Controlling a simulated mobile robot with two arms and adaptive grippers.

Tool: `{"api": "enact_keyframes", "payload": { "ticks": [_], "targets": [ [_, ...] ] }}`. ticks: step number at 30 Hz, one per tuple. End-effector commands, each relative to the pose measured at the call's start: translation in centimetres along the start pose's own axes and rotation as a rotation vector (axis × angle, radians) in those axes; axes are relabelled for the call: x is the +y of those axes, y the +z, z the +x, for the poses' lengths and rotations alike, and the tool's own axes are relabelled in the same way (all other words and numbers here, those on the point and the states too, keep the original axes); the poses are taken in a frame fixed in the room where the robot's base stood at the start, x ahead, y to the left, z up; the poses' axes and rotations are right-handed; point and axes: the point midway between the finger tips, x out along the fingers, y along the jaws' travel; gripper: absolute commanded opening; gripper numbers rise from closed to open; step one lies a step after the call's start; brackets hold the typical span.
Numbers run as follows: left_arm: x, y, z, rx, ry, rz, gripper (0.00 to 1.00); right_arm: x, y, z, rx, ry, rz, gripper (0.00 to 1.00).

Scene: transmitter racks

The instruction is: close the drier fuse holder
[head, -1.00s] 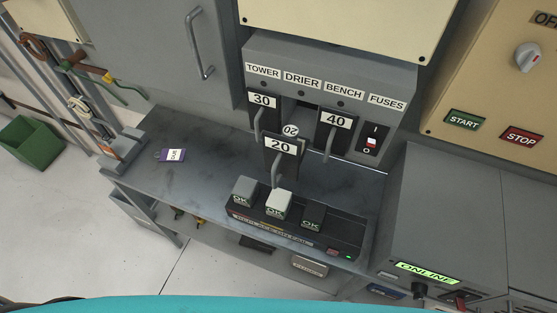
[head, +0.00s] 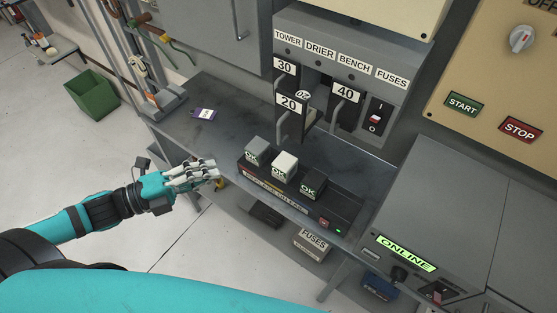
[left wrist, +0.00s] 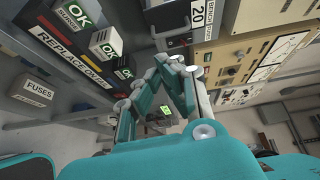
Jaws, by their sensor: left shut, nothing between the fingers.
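The drier fuse holder (head: 290,103), a dark block with a "20" label and a pull handle, hangs tilted out and down below the DRIER label (head: 320,50). A round fuse end marked 20 (head: 303,95) shows at its top, and a dark slot is open behind it. My left gripper (head: 216,172) is shut and empty, at the bench's front edge, left of the test blocks and well apart from the holder. My right gripper is out of view.
The 30 holder (head: 285,67) and 40 holder (head: 345,91) sit upright on either side. The REPLACE ON FAIL unit (head: 290,190) with OK blocks stands on the bench below.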

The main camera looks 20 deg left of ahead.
Motion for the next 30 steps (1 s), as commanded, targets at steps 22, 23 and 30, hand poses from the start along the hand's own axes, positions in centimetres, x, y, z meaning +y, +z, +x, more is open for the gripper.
{"api": "enact_keyframes", "payload": {
  "ticks": [22, 23, 30],
  "targets": [
    [-2.6, -2.9, 6.5, 0.084, -0.041, 0.048, 0.00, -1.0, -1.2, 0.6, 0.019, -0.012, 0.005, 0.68],
    [-2.6, -2.9, 6.9, 0.083, -0.041, 0.048, 0.00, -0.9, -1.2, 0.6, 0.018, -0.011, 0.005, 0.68],
    [-2.8, -3.2, 9.8, 0.083, -0.040, 0.048, 0.00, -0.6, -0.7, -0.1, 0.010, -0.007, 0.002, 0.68]
  ]
}}
